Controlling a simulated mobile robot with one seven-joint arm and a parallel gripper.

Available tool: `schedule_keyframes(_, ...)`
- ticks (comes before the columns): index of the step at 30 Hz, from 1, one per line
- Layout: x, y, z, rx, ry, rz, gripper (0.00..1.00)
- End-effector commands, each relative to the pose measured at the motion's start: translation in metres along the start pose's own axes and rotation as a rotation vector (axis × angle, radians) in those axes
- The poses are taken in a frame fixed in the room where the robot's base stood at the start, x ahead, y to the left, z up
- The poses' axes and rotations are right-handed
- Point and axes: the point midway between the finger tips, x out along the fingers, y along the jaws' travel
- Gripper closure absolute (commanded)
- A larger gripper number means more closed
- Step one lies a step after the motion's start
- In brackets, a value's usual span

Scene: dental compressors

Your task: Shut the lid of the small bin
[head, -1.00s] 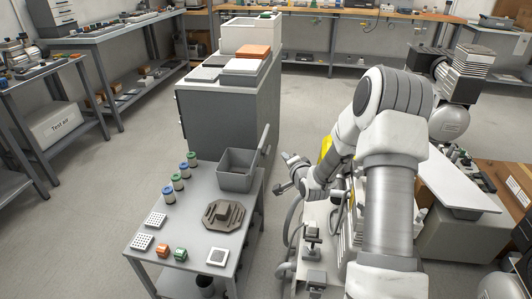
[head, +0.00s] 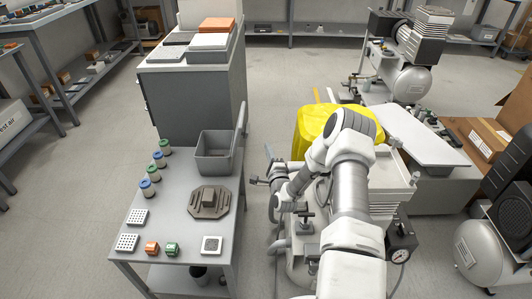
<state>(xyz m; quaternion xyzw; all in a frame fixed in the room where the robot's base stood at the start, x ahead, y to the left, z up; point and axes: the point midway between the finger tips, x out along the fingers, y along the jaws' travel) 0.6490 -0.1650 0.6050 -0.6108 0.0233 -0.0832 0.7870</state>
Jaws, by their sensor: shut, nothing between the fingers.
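The small bin (head: 215,165) is a grey open-topped box at the back right of the small grey table. Its lid (head: 241,118) is open and stands up, tilted slightly outward, along the bin's right side. My gripper (head: 257,180) is to the right of the bin, just off the table's right edge, shut and apart from the lid. The gripper is small in the view, and nothing shows between its fingers.
On the table (head: 172,220) are a dark octagonal part (head: 210,201), several blue and green-topped jars, perforated white blocks, and orange and green pieces. A grey cabinet (head: 190,95) stands behind it.

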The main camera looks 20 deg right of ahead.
Motion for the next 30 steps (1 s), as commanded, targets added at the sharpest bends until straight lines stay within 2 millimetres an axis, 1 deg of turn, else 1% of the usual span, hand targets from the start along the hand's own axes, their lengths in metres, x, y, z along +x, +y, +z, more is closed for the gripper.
schedule_keyframes(1,0.012,0.002,0.001,-0.002,-0.003,-0.005,1.00)
schedule_keyframes(3,0.027,0.003,0.000,-0.001,-0.002,-0.004,1.00)
schedule_keyframes(9,0.066,0.003,0.000,-0.001,-0.001,-0.002,1.00)
schedule_keyframes(12,0.070,0.002,0.018,0.000,-0.004,0.001,1.00)
schedule_keyframes(15,0.072,0.002,0.029,0.000,-0.003,0.002,1.00)
schedule_keyframes(18,0.074,0.001,0.036,-0.001,-0.002,0.002,1.00)
schedule_keyframes(22,0.074,0.001,0.039,-0.001,0.000,0.002,1.00)
schedule_keyframes(30,0.074,0.000,0.040,-0.002,0.000,0.002,1.00)
